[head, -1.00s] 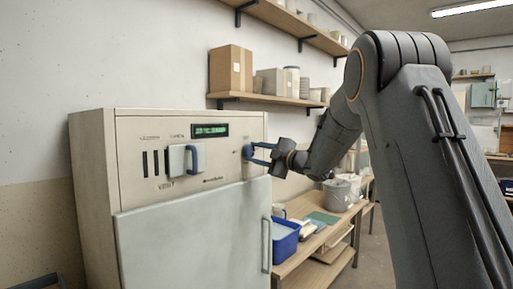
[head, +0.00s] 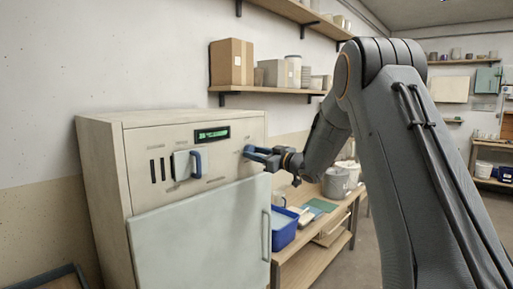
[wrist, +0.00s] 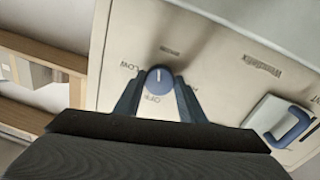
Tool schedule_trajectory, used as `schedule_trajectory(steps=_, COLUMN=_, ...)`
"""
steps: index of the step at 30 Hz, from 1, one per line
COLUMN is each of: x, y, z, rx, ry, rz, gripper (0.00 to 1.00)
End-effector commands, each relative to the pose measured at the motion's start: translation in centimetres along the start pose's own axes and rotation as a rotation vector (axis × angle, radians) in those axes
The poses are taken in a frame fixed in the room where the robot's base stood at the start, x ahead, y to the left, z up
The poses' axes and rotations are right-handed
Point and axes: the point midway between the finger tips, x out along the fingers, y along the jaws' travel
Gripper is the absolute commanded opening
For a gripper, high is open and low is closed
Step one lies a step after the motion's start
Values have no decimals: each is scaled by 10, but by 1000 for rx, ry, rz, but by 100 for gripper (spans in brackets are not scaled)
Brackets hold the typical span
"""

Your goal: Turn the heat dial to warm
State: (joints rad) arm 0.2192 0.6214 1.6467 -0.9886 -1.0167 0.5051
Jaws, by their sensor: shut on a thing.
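The heat dial (wrist: 160,80) is a round blue knob with a white pointer line, on the beige panel of the kiln-like cabinet (head: 140,135). My gripper (wrist: 161,78) is shut on the dial, one finger on each side. In the wrist view the pointer line points roughly up, toward a small blurred label (wrist: 169,51). "LOW" stands to the dial's left and a label that looks like "OFF" below it. In the head view my gripper (head: 251,151) reaches the panel's right end and mostly hides the dial.
A white plate with a blue handle (head: 196,163) sits on the panel, below a green display (head: 212,134). The pale door (head: 195,225) below is shut. A workbench at right holds a blue bin (head: 284,232) and a grey bucket (head: 338,183). Shelves with boxes hang above.

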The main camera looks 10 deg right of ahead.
Motion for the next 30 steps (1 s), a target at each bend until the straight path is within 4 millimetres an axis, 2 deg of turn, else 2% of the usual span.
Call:
schedule_trajectory(steps=13, x=0, y=0, z=-3, rx=280, ry=-16, rz=4, gripper=14)
schedule_trajectory(steps=30, x=0, y=0, z=-2, rx=347, ry=-19, rz=5, gripper=14)
